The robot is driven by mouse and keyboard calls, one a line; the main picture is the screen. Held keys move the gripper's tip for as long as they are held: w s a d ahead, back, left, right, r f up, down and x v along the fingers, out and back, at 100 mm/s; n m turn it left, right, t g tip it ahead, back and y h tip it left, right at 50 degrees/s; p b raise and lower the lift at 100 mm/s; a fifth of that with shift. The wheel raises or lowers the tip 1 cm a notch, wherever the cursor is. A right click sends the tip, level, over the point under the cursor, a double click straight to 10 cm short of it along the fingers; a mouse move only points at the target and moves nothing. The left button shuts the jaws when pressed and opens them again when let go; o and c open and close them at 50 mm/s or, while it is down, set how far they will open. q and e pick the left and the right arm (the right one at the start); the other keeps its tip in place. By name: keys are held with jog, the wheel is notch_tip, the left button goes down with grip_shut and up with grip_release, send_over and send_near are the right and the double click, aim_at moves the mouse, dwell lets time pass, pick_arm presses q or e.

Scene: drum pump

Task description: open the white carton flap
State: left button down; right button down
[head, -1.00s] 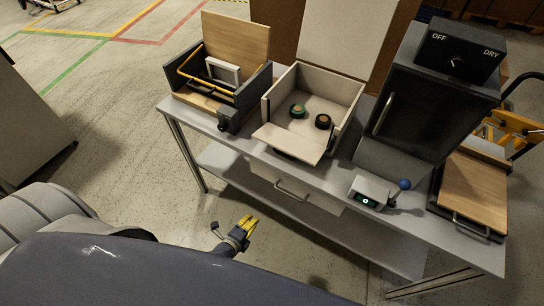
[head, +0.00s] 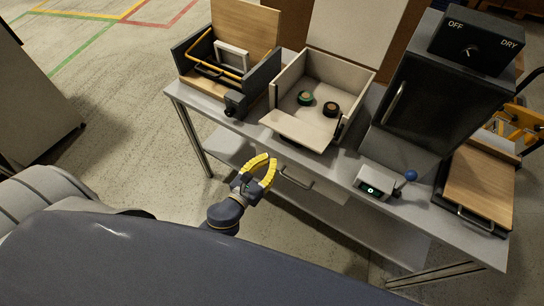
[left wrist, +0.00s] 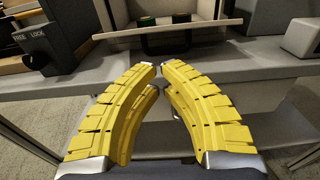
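The white carton (head: 352,100) stands open-topped in the middle of the bench, with a green-edged roll (head: 305,98) and a black roll (head: 330,109) inside. Its front flap (head: 300,130) leans outward over the bench's front edge. In the left wrist view the flap (left wrist: 190,32) shows almost edge-on, ahead of and above the fingertips. My left gripper (head: 271,160) has yellow fingers with their tips nearly together and nothing between them. It is in front of the bench, below the flap and apart from it; it also fills the left wrist view (left wrist: 160,68). My right gripper is out of sight.
A dark-sided box with a yellow handle (head: 215,70) stands left of the carton. To the right are a black oven-like cabinet (head: 430,100), a small device with a blue knob (head: 376,182) and a wooden board (head: 478,185). A drawer handle (head: 297,178) lies beside my gripper.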

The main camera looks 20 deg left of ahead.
aim_at(283, 150)
pick_arm(q)
jog(key=shift+w+d+f, duration=0.1)
jog(key=shift+w+d, duration=0.2)
jog(key=shift+w, duration=1.1)
jog(key=shift+w+d, duration=0.25)
jog(key=shift+w, duration=1.2)
jog(key=shift+w+d+f, duration=0.1)
jog(key=shift+w+d, duration=0.2)
jog(key=shift+w, duration=1.1)
jog(key=shift+r, duration=0.1)
